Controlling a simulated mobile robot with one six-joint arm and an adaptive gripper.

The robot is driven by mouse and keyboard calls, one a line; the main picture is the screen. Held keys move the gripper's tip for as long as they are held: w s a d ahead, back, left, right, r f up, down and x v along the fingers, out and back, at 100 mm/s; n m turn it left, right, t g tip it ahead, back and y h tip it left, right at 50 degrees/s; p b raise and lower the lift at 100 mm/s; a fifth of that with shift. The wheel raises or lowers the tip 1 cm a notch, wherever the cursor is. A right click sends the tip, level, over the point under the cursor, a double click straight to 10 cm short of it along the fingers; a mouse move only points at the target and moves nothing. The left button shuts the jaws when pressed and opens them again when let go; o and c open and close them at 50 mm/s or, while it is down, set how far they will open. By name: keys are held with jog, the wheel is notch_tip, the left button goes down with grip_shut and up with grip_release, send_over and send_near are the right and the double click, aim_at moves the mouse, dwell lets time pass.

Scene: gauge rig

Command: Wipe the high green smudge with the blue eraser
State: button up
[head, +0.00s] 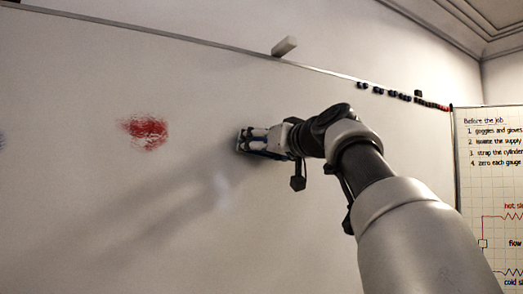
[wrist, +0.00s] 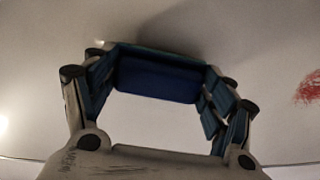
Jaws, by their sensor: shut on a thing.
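My gripper (head: 260,141) is shut on the blue eraser (wrist: 158,80) and holds it at the whiteboard (head: 75,85), right of the red smudge. In the head view the fingers hide most of the eraser. In the wrist view the eraser sits between both fingers, with its far side toward the board and a thin green-teal edge along its top. I cannot tell whether it touches the board. No green smudge can be made out in either view; the eraser and fingers hide the patch of board behind them.
A pale block (head: 285,46) sits on the board's top rail. Several small dark items line the rail further right. A written board (head: 490,150) stands at right.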

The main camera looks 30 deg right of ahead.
jog(key=shift+s+b, duration=1.05)
jog(key=shift+s, duration=1.55)
jog(key=s+b, duration=0.1)
jog(key=s, duration=0.2)
jog(key=shift+d, duration=0.1)
